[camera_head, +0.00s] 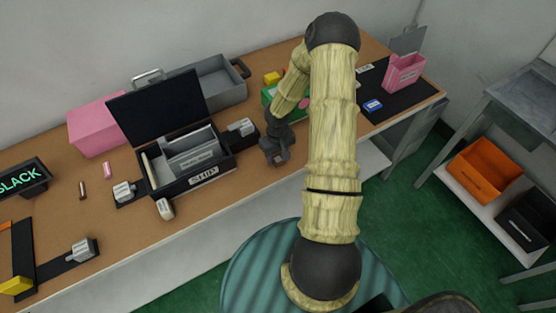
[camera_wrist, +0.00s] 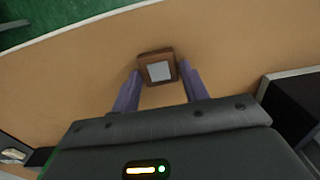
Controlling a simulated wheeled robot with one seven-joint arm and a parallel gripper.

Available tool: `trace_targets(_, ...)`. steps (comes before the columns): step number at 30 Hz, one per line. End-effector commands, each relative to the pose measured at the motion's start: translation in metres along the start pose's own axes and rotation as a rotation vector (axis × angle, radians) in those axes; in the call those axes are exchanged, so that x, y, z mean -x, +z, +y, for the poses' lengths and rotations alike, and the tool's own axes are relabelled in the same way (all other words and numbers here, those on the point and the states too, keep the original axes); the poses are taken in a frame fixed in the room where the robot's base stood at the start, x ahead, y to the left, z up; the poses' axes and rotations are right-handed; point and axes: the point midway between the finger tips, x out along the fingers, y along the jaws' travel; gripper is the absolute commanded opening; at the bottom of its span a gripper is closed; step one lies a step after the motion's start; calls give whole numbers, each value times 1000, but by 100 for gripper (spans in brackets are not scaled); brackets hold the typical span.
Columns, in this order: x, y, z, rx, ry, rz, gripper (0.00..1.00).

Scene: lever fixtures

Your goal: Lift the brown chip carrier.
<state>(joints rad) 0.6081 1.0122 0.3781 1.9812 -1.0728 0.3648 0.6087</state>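The brown chip carrier (camera_wrist: 143,74), a small square brown block with a pale grey centre, shows in the wrist view on the tan tabletop. My gripper (camera_wrist: 159,67) has its two purple-grey fingers apart, one on each side of the carrier. The left fingertip is very close to the carrier's side and a small gap shows at the right one. I cannot tell the exact height of the fingertips above the table. In the head view my gripper (camera_head: 277,158) points down near the table's front edge, and the carrier is not visible there.
A black open-lidded box (camera_head: 190,167) marked SHIP stands left of my gripper in the head view, with a small grey lever fixture (camera_head: 241,127) beside it. A green box (camera_head: 270,98) is behind my arm. A pink bin (camera_head: 404,72) stands at the right end.

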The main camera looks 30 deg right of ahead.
Motion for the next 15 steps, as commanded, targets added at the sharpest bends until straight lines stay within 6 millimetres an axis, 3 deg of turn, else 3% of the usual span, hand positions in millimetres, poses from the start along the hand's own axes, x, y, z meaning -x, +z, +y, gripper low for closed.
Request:
trace_targets(1, 0, 0, 0, 0, 0, 0, 34)
trace_targets(4, 0, 0, 0, 0, 0, 0, 16)
trace_targets(15, 6, 0, 0, -1, 1, 1, 16)
